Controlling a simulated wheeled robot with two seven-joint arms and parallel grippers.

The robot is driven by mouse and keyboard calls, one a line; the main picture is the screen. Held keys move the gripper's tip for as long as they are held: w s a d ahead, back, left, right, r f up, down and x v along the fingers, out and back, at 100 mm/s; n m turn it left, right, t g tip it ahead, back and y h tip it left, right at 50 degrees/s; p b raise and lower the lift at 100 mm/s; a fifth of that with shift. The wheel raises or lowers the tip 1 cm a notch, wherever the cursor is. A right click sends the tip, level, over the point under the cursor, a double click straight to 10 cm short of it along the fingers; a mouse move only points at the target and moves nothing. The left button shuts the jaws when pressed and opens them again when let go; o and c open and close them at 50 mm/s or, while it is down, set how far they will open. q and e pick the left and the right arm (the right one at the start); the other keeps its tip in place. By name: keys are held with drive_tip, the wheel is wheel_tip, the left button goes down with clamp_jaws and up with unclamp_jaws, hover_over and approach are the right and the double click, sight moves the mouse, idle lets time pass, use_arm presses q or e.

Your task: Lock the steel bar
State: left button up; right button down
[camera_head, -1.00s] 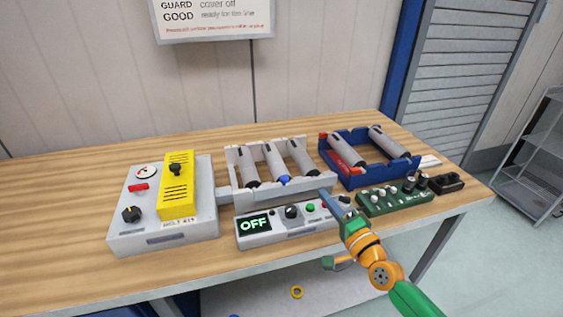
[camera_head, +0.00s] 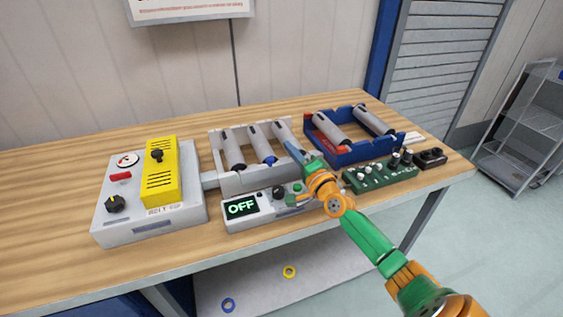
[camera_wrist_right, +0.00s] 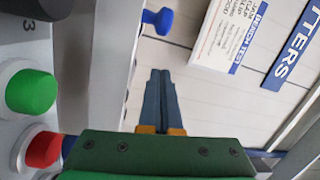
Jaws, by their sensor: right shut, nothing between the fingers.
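A grey bar (camera_head: 210,181) runs along the front of the pale rack (camera_head: 217,146) and sticks out at its left end toward the grey box. I take it to be the steel bar; a broad grey strip, likely this bar, shows in the wrist view (camera_wrist_right: 104,60). The rack holds three grey rollers, the middle one with a blue knob (camera_head: 270,160), also in the wrist view (camera_wrist_right: 158,20). My right gripper (camera_head: 289,147) has its blue-grey fingers together and empty, near the rack's right end. Its fingers also show in the wrist view (camera_wrist_right: 160,75). Whether they touch the rack is unclear. My left gripper is not in view.
A control box (camera_head: 242,224) reading OFF stands in front of the rack. A grey box (camera_head: 150,228) with a yellow cover (camera_head: 160,180) is at left. A blue crate (camera_head: 345,157) with rollers and a green panel (camera_head: 366,181) are at right. The table's left side is clear.

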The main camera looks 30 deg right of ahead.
sight(268, 161)
drive_tip(key=a, duration=0.1)
drive_tip(key=a+p, duration=0.1)
drive_tip(key=s+a+p, duration=0.1)
drive_tip(key=a, duration=0.1)
drive_tip(key=shift+f, duration=0.4)
drive_tip(key=shift+w+p, duration=0.1)
drive_tip(key=shift+p, duration=0.2)
drive_tip(key=a, duration=0.1)
drive_tip(key=a+p, duration=0.1)
drive_tip(key=a, duration=0.1)
drive_tip(key=shift+w+a+p, duration=0.15)
drive_tip(key=shift+w+p, duration=0.15)
drive_tip(key=shift+w, duration=0.05)
drive_tip(key=shift+a, duration=0.2)
